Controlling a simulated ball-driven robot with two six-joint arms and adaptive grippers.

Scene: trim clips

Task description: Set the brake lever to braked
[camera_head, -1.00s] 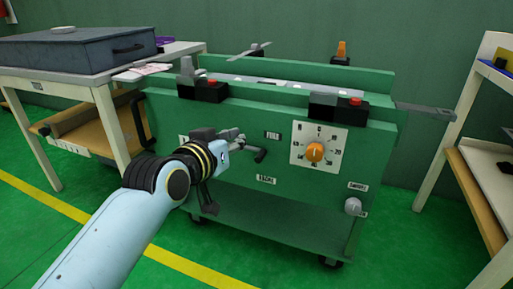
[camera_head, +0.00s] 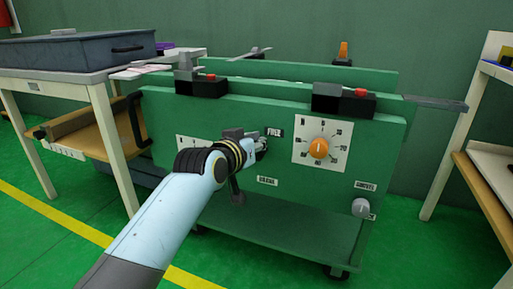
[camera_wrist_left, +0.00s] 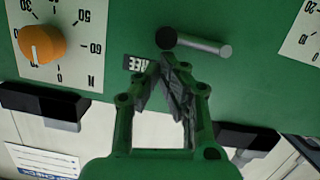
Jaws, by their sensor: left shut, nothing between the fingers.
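The brake lever (camera_wrist_left: 203,46) shows in the left wrist view as a grey cylinder with a black round end, on the green panel (camera_head: 225,115). The FREE label (camera_head: 273,132) is on the panel in the head view and shows upside down in the wrist view (camera_wrist_left: 138,63). A lower label (camera_head: 267,181) seems to read BRAKE. My left gripper (camera_wrist_left: 166,62) is shut and empty, its fingertips close to the lever's black end. I cannot tell if they touch. In the head view my left wrist hides most of the lever. My right gripper is not in view.
An orange dial (camera_head: 318,148) is right of the lever, with a grey knob (camera_head: 361,207) lower right. Black clamps with red buttons (camera_head: 343,98) line the panel's top. A table with a grey case (camera_head: 75,52) stands left, a shelf (camera_head: 487,150) right.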

